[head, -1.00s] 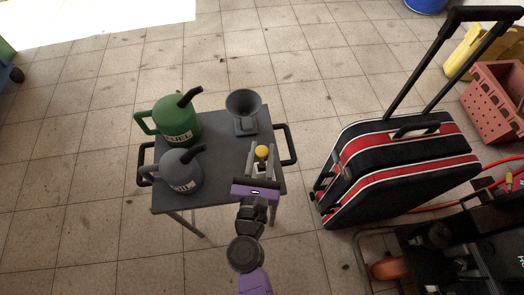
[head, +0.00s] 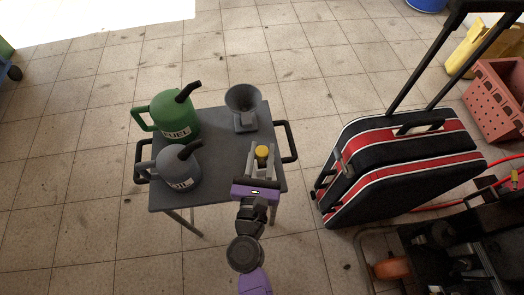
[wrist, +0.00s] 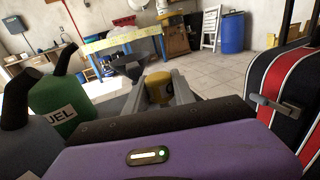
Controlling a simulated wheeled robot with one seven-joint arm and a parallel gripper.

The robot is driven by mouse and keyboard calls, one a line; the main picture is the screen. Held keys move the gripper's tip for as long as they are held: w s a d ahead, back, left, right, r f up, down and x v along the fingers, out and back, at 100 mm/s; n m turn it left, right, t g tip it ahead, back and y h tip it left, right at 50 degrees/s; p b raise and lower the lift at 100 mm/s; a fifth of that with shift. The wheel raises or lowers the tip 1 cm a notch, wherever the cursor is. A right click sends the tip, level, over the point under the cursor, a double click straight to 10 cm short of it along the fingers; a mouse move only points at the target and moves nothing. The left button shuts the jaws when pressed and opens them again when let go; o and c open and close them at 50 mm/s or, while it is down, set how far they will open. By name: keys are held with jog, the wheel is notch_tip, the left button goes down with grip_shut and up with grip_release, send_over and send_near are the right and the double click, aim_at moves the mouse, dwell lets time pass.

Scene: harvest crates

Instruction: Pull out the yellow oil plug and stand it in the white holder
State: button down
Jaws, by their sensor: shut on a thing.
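The yellow oil plug (head: 262,152) sits between the fingertips of my gripper (head: 262,158), over the right part of the small grey table. In the wrist view the plug (wrist: 159,86) shows between the two grey fingers, and my gripper (wrist: 165,88) is shut on it. The plug's lower end is hidden, so I cannot tell whether it is seated in something or free. I do not see a white holder that I can make out in any view.
A green fuel can (head: 176,116) and a grey oil can (head: 178,167) stand on the table's (head: 215,130) left side. A dark funnel (head: 243,105) stands at its back. A black and red suitcase (head: 400,165) stands to the right.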

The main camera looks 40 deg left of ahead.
jog(key=shift+f+b, duration=1.1)
jog(key=shift+f, duration=0.1)
jog(key=c, duration=1)
grip_release()
jog(key=shift+o, duration=0.2)
jog(key=v, duration=0.7)
jog(key=shift+s+d, duration=0.25)
jog(key=shift+s, duration=0.1)
